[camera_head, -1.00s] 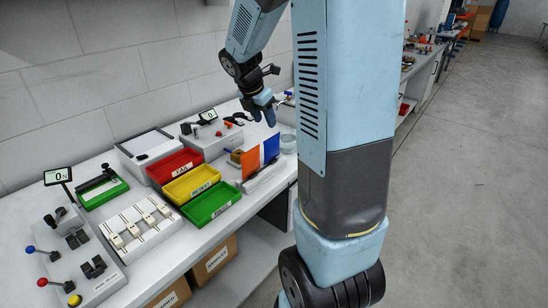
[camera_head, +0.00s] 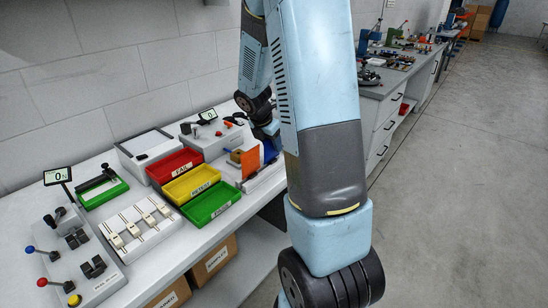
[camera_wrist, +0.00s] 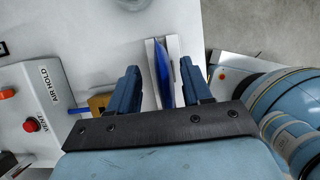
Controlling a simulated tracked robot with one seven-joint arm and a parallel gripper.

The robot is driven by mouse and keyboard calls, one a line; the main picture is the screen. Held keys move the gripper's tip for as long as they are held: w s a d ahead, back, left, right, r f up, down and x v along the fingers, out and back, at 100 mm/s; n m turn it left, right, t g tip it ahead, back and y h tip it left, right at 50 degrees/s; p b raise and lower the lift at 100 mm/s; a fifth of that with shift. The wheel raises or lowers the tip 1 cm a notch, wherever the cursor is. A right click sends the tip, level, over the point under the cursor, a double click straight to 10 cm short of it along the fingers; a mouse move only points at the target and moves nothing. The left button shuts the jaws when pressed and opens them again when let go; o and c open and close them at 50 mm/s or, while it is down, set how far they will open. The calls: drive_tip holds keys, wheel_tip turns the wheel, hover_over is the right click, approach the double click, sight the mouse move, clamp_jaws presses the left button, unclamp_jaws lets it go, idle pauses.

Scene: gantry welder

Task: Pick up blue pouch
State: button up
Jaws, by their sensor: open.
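The blue pouch (camera_head: 270,150) stands upright in a white holder (camera_head: 262,177) at the bench's front edge, beside an orange pouch (camera_head: 249,160). In the wrist view the blue pouch (camera_wrist: 162,78) shows edge-on in the white holder (camera_wrist: 174,48). My gripper (camera_wrist: 160,68) is open, with one finger to each side of the blue pouch and gaps between. The pouch's lower part in that picture is hidden by the gripper body. In the head view my gripper is just above the pouch, partly hidden by my arm.
Red, yellow and green trays (camera_head: 176,166) (camera_head: 192,184) (camera_head: 211,203) stand left of the pouches. A grey box with AIR HOLD and VENT buttons (camera_wrist: 36,100) and a brownish block (camera_wrist: 98,102) are left of my gripper. The floor right of the bench is clear.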

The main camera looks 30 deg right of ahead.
drive_tip(key=shift+w+d+f, duration=0.1)
drive_tip(key=shift+d+f, duration=0.15)
drive_tip(key=shift+f, duration=0.35)
clamp_jaws()
